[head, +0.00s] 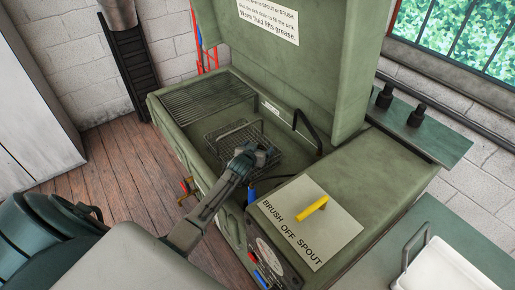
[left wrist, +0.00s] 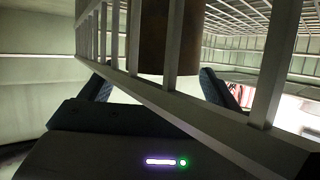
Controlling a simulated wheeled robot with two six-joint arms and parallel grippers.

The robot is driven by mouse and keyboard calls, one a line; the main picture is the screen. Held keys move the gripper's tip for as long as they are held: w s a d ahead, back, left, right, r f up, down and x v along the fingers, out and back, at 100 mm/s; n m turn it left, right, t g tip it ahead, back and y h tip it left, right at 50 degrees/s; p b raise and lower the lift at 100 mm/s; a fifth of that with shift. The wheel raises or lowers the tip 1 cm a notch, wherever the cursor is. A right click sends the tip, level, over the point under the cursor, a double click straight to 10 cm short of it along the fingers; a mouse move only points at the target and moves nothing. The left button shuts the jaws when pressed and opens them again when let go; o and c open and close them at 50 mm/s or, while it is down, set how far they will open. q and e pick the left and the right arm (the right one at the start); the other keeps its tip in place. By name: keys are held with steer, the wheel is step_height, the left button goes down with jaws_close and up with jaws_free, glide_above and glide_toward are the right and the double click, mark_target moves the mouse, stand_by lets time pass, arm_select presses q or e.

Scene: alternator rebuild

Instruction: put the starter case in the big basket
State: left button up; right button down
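The big basket (head: 217,140) is a wire basket in the sink of the green parts washer. My left gripper (head: 258,154) is over the basket's near right part in the head view. In the left wrist view, pale basket bars (left wrist: 190,118) cross close in front of the camera. Beyond them my left gripper's two dark fingers (left wrist: 155,85) stand wide apart, so it looks open. A brown, rounded piece (left wrist: 171,38), probably the starter case, shows behind the bars, with a visible gap to the left finger. Its upper part is cut off. My right gripper is out of view.
A wire rack (head: 205,95) lies at the sink's left end, and the raised lid (head: 320,70) stands behind. A sign board (head: 310,225) with a yellow handle lies on the right cover. A white tray (head: 440,268) is at lower right.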

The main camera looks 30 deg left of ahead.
arm_select(q)
steer(key=shift+r+p, duration=0.45)
steer(key=shift+r, duration=0.1)
steer(key=shift+s+r, duration=0.1)
steer(key=shift+s, duration=0.05)
steer(key=b+v, duration=0.1)
steer(key=v, duration=0.6)
steer(key=shift+r, duration=0.2)
